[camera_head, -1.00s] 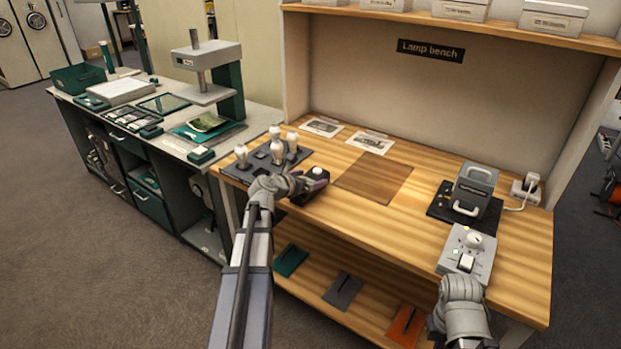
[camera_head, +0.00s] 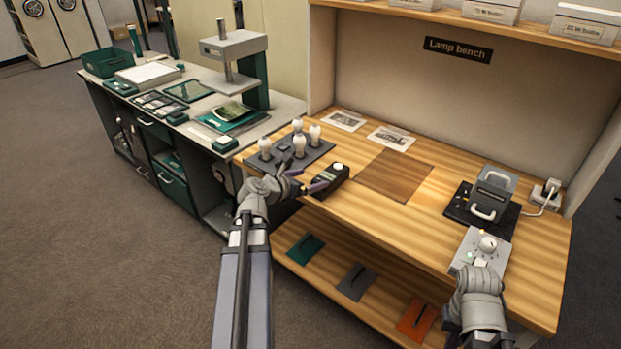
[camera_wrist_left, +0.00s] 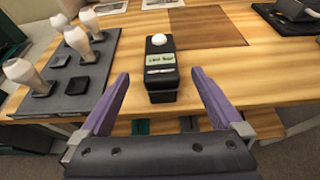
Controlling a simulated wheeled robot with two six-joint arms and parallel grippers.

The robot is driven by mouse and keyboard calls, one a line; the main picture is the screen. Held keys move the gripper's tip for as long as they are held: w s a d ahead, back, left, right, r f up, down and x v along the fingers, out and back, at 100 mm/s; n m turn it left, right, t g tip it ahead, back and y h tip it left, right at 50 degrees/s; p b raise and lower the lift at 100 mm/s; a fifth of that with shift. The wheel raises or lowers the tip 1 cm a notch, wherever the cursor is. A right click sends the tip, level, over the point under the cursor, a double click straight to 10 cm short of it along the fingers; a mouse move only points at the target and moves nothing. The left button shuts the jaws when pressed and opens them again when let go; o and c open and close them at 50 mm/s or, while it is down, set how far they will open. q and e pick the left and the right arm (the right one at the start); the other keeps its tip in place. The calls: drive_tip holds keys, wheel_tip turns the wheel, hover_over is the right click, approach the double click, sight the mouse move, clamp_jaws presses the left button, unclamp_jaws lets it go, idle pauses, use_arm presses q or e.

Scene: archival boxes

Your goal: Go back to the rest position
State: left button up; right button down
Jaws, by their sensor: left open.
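My left gripper (camera_head: 306,182) is open and empty at the front edge of the lamp bench, just left of a black box with a white round top (camera_head: 334,176). In the left wrist view the box (camera_wrist_left: 161,75) stands upright on the bench ahead of the purple fingers (camera_wrist_left: 158,103), with clear space on both sides. My right arm (camera_head: 478,300) comes in at the bottom right, in front of a grey control box (camera_head: 482,247) with a knob. Its gripper fingers are hidden behind the wrist.
The wooden lamp bench (camera_head: 440,225) has a grey tray (camera_head: 315,155) with several white bulbs at its left end and a grey handled device (camera_head: 493,193) at its right. A brown mat (camera_head: 395,175) lies between. A side counter (camera_head: 195,140) stands left. Floor is free at lower left.

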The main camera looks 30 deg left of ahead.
use_arm(q)
drive_tip(key=d+m+g+p, duration=0.1)
drive_tip(key=d+m, duration=0.1)
drive_tip(key=d, duration=0.2)
drive_tip(key=d+m+g+h, duration=0.1)
drive_tip(key=d+m, duration=0.2)
drive_tip(key=d, duration=0.1)
drive_tip(key=w+d+f+m+h+p, duration=0.1)
drive_tip(key=d+m, duration=0.1)
drive_tip(key=d, duration=0.2)
drive_tip(key=shift+w+m+g+p, duration=0.1)
drive_tip(key=shift+m+g+p, duration=0.2)
drive_tip(key=shift+g+p, duration=0.1)
drive_tip(key=s+d+f+m+g+h+p, duration=0.1)
drive_tip(key=s+d+m+g+p, duration=0.15)
drive_tip(key=d+m, duration=0.4)
drive_tip(key=s+d+f+m+g+p, duration=0.1)
drive_tip(key=d+m+g, duration=0.2)
drive_tip(key=d+m, duration=0.35)
drive_tip(key=s+d+r+m+g+y+p, duration=0.1)
drive_tip(key=s+d+m+g+y+p, duration=0.4)
drive_tip(key=s+d+m, duration=0.8)
drive_tip(key=shift+s+m+y, duration=0.3)
drive_tip(key=shift+s+m, duration=0.3)
drive_tip(key=shift+m, duration=2)
drive_tip(key=shift+g, duration=0.25)
